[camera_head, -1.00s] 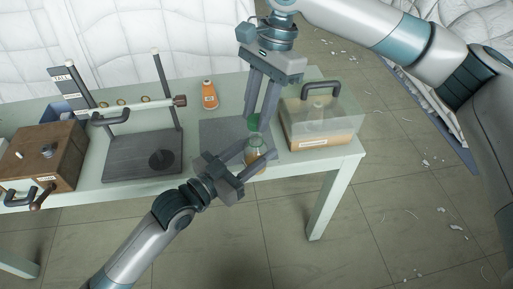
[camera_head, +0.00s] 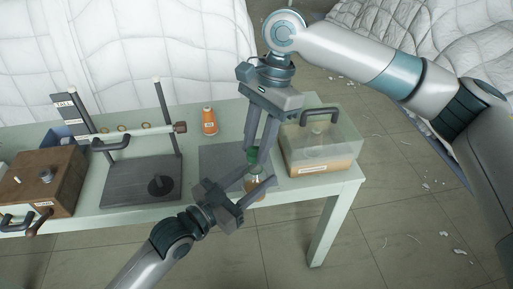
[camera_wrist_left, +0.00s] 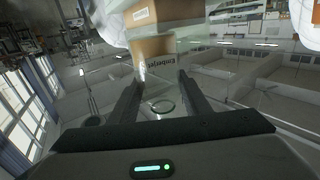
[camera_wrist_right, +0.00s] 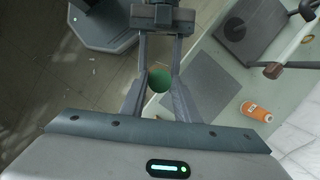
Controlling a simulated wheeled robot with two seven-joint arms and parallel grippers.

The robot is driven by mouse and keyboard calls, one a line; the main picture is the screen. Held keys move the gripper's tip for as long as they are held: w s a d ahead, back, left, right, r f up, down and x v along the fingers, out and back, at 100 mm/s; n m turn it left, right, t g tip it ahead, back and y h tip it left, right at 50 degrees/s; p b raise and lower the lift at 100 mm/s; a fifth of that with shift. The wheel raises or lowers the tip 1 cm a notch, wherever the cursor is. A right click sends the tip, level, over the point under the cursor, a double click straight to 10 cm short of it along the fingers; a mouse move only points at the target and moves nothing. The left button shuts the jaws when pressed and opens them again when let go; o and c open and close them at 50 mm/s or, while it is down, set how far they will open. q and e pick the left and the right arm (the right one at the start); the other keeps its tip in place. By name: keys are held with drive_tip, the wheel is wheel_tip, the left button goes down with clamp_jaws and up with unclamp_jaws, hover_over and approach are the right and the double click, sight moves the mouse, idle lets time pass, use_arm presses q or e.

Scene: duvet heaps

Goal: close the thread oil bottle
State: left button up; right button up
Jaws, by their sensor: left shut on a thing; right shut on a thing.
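The thread oil bottle (camera_head: 256,184) is a small clear bottle with amber content, standing at the front of the table. My left gripper (camera_head: 259,181) is shut around its body from the front left. The green cap (camera_head: 252,155) is held in my right gripper (camera_head: 254,152), which points down from above. The cap is right over the bottle's neck; I cannot tell whether it touches the neck. In the right wrist view the round green cap top (camera_wrist_right: 160,79) sits between the fingers. In the left wrist view the clear bottle (camera_wrist_left: 162,104) shows faintly between the fingers.
A clear-lidded box (camera_head: 318,150) with a dark handle stands close to the right of the grippers. An orange thread spool (camera_head: 209,122) stands behind. A grey mat (camera_head: 215,157), a dark stand (camera_head: 140,182) and a wooden box (camera_head: 42,165) are to the left.

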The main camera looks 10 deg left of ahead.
sight(255, 179)
drive_tip(key=shift+f, duration=0.15)
drive_tip(key=shift+f, duration=0.75)
drive_tip(key=shift+f, duration=0.6)
idle(0.7)
drive_tip(key=m, duration=0.3)
drive_tip(key=m+t+y, duration=0.1)
drive_tip(key=m, duration=0.2)
drive_tip(key=shift+s+m+t, duration=0.1)
drive_tip(key=shift+m+t, duration=0.2)
drive_tip(key=o, duration=1)
